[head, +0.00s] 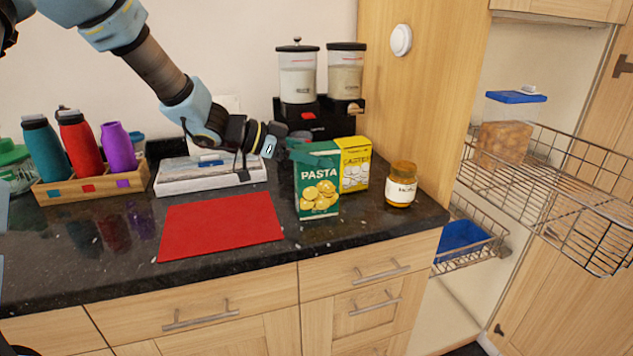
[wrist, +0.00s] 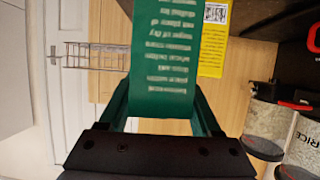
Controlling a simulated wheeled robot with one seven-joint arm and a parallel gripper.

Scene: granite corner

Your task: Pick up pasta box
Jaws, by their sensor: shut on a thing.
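The green pasta box (head: 318,189) stands upright on the dark granite counter, in front of a yellow box. Its label reads PASTA. My gripper (head: 300,150) reaches it from the upper left, and its jaws are at the box's top. In the wrist view the green box (wrist: 160,60) fills the space between the two green fingers of my gripper (wrist: 162,108). The gripper is shut on the box. The head view does not clearly show whether the box's base touches the counter.
The yellow box (head: 355,165) is close behind the pasta box, and an amber jar (head: 401,184) stands to the right. A red mat (head: 220,226) lies to the left. A dispenser (head: 318,90) stands behind. Wire baskets (head: 560,195) extend from the cupboard at right.

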